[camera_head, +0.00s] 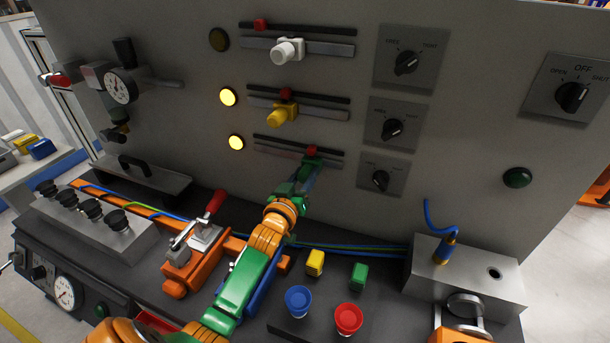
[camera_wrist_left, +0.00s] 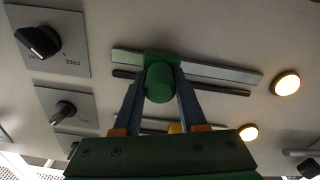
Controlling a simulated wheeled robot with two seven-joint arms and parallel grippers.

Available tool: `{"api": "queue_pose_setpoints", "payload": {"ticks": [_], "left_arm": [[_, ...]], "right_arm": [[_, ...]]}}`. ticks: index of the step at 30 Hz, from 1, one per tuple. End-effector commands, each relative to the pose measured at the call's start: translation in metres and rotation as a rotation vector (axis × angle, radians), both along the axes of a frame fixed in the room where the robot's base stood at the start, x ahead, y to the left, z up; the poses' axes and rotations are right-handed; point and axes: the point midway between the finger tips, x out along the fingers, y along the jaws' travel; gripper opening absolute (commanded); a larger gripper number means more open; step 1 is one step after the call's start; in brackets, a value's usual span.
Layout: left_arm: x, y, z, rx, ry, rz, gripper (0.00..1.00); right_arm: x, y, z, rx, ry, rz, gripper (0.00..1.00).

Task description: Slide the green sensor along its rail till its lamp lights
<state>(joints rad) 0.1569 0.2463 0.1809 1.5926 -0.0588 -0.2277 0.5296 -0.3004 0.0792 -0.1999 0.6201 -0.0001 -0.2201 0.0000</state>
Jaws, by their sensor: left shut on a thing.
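The green sensor (camera_wrist_left: 159,82) sits on the lowest rail (camera_head: 272,148) of the panel, towards the rail's right part in the head view. My left gripper (camera_head: 306,172) reaches up to it and is shut on it, one finger on each side in the wrist view. In the head view the gripper mostly hides the sensor. A red marker (camera_head: 311,150) stands above the rail at the gripper. The lamp (camera_head: 236,142) left of this rail glows yellow; it also glows in the left wrist view (camera_wrist_left: 286,83). My right gripper is not in view.
Above are a yellow sensor (camera_head: 281,116) with a lit lamp (camera_head: 228,97) and a white sensor (camera_head: 287,50) with a dark lamp (camera_head: 219,39). Knobs (camera_head: 381,180) stand to the right. A red-handled clamp (camera_head: 206,232) and blue (camera_head: 299,301) and red (camera_head: 348,318) buttons lie below.

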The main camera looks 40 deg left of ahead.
Motion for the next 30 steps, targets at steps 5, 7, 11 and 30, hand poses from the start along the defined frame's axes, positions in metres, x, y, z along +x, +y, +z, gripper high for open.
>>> {"api": "queue_pose_setpoints", "payload": {"ticks": [5,7,11,30], "left_arm": [[0.0000,-0.0001,-0.0004,0.000,0.001,0.000,0.00],[0.0000,0.0000,-0.0004,0.000,0.001,0.000,0.00],[-0.0001,0.0000,-0.0004,0.000,0.001,0.000,0.00],[-0.0006,0.0033,-0.0001,0.000,0.000,0.001,0.71]], "right_arm": [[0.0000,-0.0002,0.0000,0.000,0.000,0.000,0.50],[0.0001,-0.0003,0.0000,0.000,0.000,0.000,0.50],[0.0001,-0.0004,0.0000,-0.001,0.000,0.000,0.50],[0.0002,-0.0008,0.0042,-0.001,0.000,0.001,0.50]]}}
